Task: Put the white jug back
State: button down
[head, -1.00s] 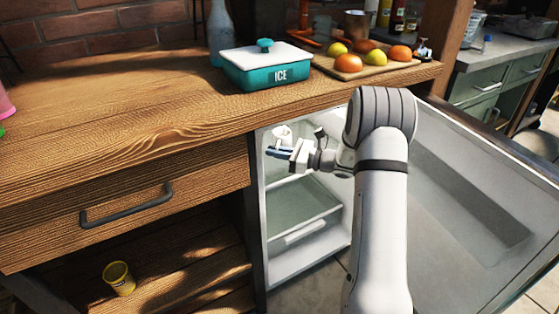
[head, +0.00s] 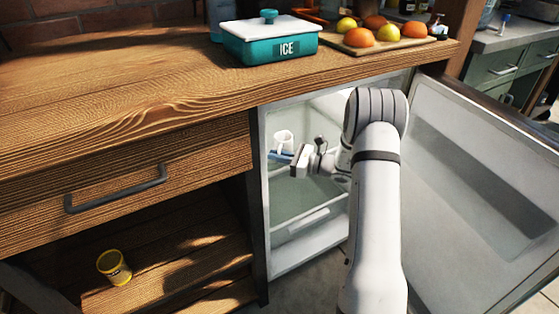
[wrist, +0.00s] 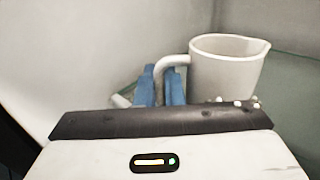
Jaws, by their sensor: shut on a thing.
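The white jug (head: 284,138) is upright inside the open fridge, at its left side under the worktop. My gripper (head: 281,157) reaches into the fridge from the right, its blue fingers shut on the jug's handle. In the wrist view, the jug (wrist: 228,72) stands to the right of the blue fingers (wrist: 160,84), spout pointing right. Its base is hidden behind my gripper's body, so I cannot tell whether it touches a surface.
The fridge has a lower shelf (head: 312,218) and a wide-open door (head: 475,170) at the right. The wooden worktop (head: 130,92) overhangs the fridge. A teal ICE box (head: 270,46) and a board of fruit (head: 375,47) are on it. A yellow tin (head: 114,267) is on the low shelf.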

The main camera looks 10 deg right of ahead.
jog(key=shift+f, duration=0.15)
jog(key=c, duration=1.5)
grip_release()
jog(key=shift+c, duration=0.2)
jog(key=shift+s+d, duration=0.15)
jog(key=shift+d, duration=0.15)
jog(key=p+v, duration=0.2)
jog(key=v, duration=0.5)
jog(key=shift+p, duration=0.35)
jog(key=shift+a, duration=0.1)
